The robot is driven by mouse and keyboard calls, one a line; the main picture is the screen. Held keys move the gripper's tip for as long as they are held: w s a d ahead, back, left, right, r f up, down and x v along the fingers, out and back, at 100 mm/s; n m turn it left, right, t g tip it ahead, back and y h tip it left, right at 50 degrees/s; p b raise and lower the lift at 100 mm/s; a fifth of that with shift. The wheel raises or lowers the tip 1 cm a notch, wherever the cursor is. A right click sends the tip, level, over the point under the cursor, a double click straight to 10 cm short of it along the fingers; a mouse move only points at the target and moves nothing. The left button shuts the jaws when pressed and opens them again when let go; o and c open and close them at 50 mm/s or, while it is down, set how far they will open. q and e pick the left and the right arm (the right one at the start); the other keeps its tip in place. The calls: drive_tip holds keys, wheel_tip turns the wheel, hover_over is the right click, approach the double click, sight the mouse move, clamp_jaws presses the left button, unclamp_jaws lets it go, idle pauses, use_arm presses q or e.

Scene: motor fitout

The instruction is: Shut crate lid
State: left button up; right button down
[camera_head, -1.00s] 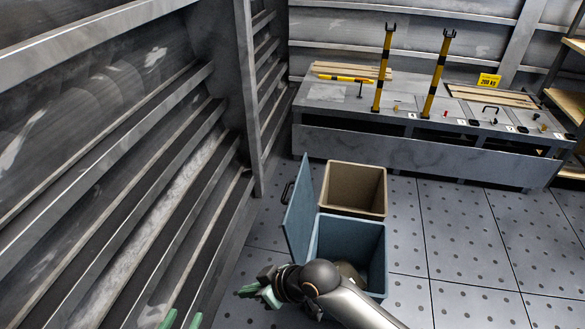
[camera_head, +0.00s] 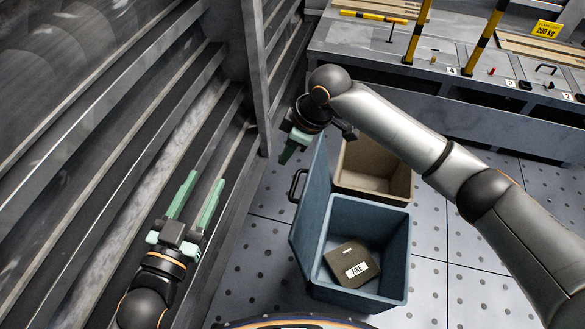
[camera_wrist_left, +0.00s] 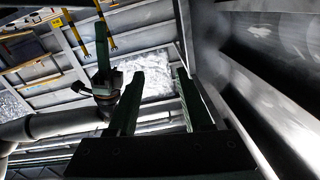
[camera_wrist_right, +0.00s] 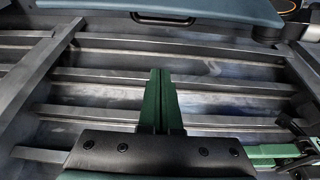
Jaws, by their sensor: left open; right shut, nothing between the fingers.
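The blue crate (camera_head: 402,270) stands open on the floor. Its lid (camera_head: 313,205) is raised, standing nearly upright along the crate's left side. The lid's black handle (camera_head: 296,186) is on its outer left face and also shows at the top of the right wrist view (camera_wrist_right: 163,19). My right gripper (camera_head: 285,160) is shut and empty, above and left of the lid's far end, apart from the handle. My left gripper (camera_head: 206,177) is open and empty, well left of the lid near the wall.
A brown block labelled FINE (camera_head: 347,262) lies inside the blue crate. A tan open crate (camera_head: 398,187) stands behind it. The ribbed wall (camera_head: 120,130) is close on the left. A workbench (camera_head: 480,125) with yellow-black posts stands behind. Floor is clear at right.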

sight(307, 207)
drive_tip(key=s+b+x, duration=0.1)
drive_tip(key=b+x, duration=0.3)
drive_tip(key=x, duration=0.6)
use_arm(q)
drive_tip(key=s+d+r+m+t+h, duration=0.1)
drive_tip(key=s+r+m+t+h, duration=0.1)
drive_tip(key=r, duration=0.7)
drive_tip(key=s+r+m+t+h, duration=0.2)
drive_tip(key=s+r+m+h, duration=0.3)
drive_tip(key=r+h, duration=0.3)
drive_tip(key=shift+s+d+r+m+t, duration=0.2)
drive_tip(key=shift+d+r+m+t, duration=0.2)
drive_tip(key=shift+r+m, duration=0.15)
use_arm(e)
drive_tip(key=d, duration=0.3)
drive_tip(key=shift+s+d+r, duration=0.15)
drive_tip(key=shift+s+d, duration=0.2)
use_arm(q)
drive_tip(key=shift+r, duration=0.15)
use_arm(e)
drive_tip(key=shift+d, duration=0.1)
